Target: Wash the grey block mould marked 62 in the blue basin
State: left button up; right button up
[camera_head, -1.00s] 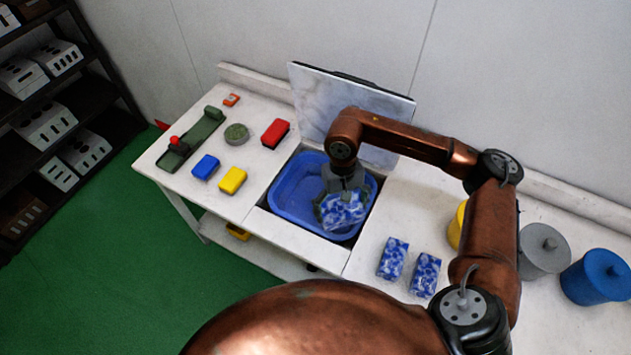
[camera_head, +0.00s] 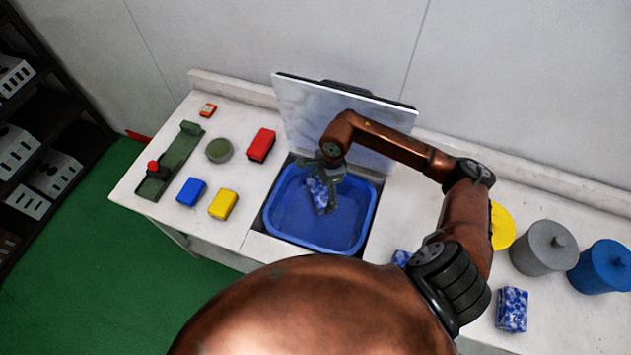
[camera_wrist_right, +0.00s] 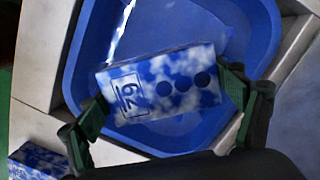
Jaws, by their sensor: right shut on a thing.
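The block mould (camera_head: 317,194) is mottled blue and white, not plain grey. I cannot tell whether the block touches the basin floor or any water. My left gripper is not in view.
A raised marbled lid (camera_head: 345,105) stands behind the basin. Another mottled block (camera_head: 512,309) and a mostly hidden one (camera_head: 401,257) lie to the right. Yellow (camera_head: 502,226), grey (camera_head: 543,250) and blue (camera_head: 603,268) pots stand further right. Blue, yellow and red blocks lie left of the basin.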

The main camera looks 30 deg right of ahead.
jog(key=shift+w+d+f+m, duration=0.1)
jog(key=shift+w+f+m, duration=0.1)
jog(key=shift+m, duration=0.1)
jog(key=shift+f+b, duration=0.4)
jog(key=shift+f, duration=0.1)
pick_arm(q)
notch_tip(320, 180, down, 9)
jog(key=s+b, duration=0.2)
jog(key=b, duration=0.6)
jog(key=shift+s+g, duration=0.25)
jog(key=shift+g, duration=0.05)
pick_arm(e)
jog(key=shift+f, duration=7.85)
pick_arm(q)
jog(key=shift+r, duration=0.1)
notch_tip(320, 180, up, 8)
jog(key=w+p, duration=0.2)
jog(key=p, duration=0.6)
pick_arm(e)
jog(key=shift+r, duration=8.1)
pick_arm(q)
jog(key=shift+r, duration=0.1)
